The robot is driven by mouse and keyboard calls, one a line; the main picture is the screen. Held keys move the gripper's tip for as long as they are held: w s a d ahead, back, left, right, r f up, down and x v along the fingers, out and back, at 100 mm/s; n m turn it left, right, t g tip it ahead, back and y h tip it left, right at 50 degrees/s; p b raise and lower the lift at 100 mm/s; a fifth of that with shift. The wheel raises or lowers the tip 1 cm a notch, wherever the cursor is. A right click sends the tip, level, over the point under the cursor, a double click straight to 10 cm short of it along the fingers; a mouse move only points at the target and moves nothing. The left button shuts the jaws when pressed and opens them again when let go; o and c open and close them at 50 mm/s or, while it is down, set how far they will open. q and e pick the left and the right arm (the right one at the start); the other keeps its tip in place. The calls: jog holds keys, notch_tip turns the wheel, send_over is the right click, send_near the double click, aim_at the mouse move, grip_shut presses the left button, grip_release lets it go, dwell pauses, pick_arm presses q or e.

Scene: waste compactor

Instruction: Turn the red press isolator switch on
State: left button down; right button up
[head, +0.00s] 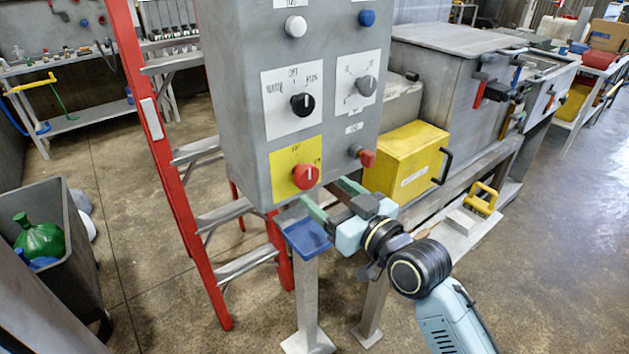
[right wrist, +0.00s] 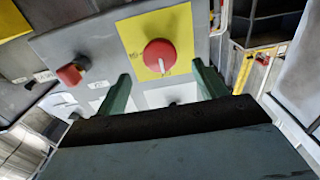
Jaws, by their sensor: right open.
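The red isolator switch (head: 306,177) is a round knob on a yellow plate (head: 283,187), low on the front of the grey control box (head: 236,110). Its white mark looks roughly vertical. My right gripper (head: 329,197) is open and empty, just below and to the right of the switch, with its green fingers pointing toward the box. In the right wrist view the red switch (right wrist: 159,55) shows beyond and between the spread fingertips (right wrist: 160,72); I see no contact. My left gripper is not in view.
A smaller red knob (head: 367,158) sticks out right of the switch. A black selector knob (head: 302,104) and a grey one (head: 366,86) sit above. A blue tray (head: 306,238) is below the box. A red ladder (head: 190,215) stands left; a yellow box (head: 404,160) is right.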

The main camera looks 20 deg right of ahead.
aim_at(309, 179)
jog(key=x, duration=0.5)
jog(key=c, duration=1)
